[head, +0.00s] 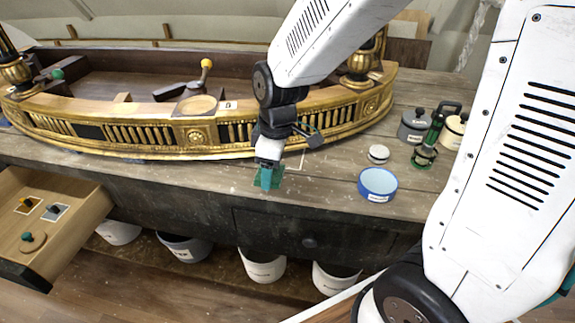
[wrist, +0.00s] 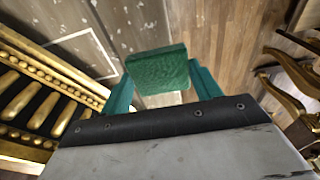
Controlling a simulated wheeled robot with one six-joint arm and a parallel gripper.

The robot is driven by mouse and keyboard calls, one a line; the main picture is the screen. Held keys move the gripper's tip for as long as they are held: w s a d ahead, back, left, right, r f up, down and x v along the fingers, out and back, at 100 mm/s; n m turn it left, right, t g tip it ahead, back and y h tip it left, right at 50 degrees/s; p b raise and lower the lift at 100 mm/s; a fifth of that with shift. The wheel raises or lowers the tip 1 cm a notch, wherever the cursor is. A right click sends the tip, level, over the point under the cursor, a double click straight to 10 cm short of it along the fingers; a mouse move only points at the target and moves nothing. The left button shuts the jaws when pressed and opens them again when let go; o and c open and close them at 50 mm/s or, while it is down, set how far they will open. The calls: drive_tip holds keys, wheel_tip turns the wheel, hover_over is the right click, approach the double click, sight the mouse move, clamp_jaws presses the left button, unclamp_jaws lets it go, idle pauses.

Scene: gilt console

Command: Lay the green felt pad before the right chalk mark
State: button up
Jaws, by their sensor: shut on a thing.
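The green felt pad (wrist: 157,70) is a flat square, gripped between the two teal fingers of my gripper (wrist: 162,84) in the wrist view. In the head view my gripper (head: 268,177) points down at the bench's front edge, with part of the pad (head: 277,176) showing around the fingers. Whether the pad touches wood is unclear. A thin chalk outline (head: 300,160) shows on the bench just behind and right of my gripper, partly hidden by it. Chalk lines (wrist: 92,36) also show left of the pad in the wrist view.
The gilt console (head: 195,134) stands along the bench behind my gripper. A blue round tin (head: 377,184), a small white-lidded jar (head: 378,154) and several pots stand right. An open drawer (head: 70,222) juts out left. White bins (head: 262,265) stand below.

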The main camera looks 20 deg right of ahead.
sight(283, 167)
drive_tip(key=w+d, duration=0.1)
drive_tip(key=d, duration=0.1)
drive_tip(key=w+d, duration=0.2)
drive_tip(key=shift+d+f, duration=0.1)
drive_tip(key=shift+f, duration=1.85)
drive_tip(key=shift+f, duration=0.15)
drive_tip(key=o, duration=0.9)
drive_tip(key=shift+o, duration=0.2)
